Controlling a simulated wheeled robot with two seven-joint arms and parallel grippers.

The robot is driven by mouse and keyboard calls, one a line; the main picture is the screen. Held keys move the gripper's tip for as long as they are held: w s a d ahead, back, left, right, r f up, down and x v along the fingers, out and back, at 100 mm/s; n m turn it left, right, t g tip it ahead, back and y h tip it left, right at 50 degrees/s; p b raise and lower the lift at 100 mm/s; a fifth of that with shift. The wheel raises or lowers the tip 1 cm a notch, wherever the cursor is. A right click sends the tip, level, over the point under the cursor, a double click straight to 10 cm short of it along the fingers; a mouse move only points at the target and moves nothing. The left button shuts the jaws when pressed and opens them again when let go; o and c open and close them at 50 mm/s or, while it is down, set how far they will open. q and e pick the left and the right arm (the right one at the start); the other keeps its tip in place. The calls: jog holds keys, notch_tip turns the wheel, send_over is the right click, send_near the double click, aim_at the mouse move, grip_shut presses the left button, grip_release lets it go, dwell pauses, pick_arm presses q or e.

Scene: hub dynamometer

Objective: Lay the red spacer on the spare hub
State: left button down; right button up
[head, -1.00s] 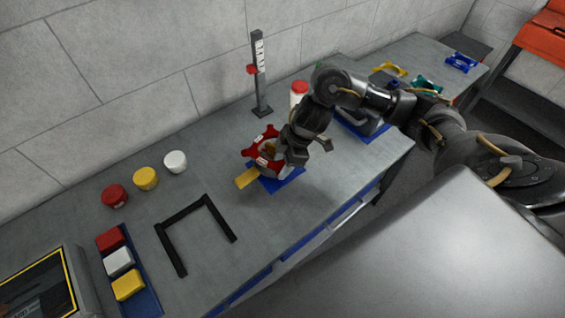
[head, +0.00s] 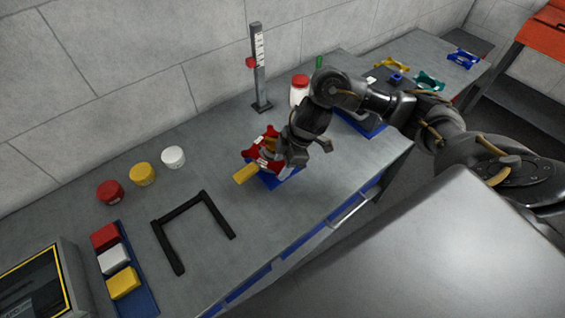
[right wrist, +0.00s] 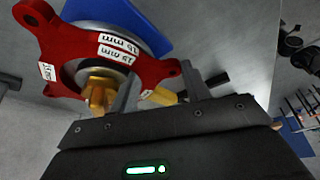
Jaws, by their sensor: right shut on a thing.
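The red spacer (head: 259,152), a lobed ring with white "15 mm" labels, is at the middle of the bench in the head view. It also shows large in the right wrist view (right wrist: 68,42). My right gripper (head: 284,156) is shut on the spacer's near side. A grey round part (right wrist: 140,28), seemingly the spare hub, shows behind the ring, with a blue plate (head: 283,180) below. A gold-coloured part (right wrist: 98,92) shows at the ring's opening. The arm hides part of this, and I cannot tell whether spacer and hub touch. My left gripper is out of view.
A yellow tab (head: 246,173) sticks out beside the blue plate. A height gauge (head: 259,75) and a red-capped white bottle (head: 299,90) stand behind. A black U-shaped frame (head: 172,245) lies left, near several jars and a blue tray (head: 141,290) of blocks.

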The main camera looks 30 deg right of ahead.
jog(key=o, duration=1.5)
jog(key=shift+c, duration=0.2)
jog(key=shift+r, duration=0.1)
jog(key=shift+d+r, duration=0.1)
jog(key=shift+r, duration=0.1)
jog(key=v, duration=1)
jog(key=shift+s, duration=0.15)
jog(key=shift+r, duration=0.1)
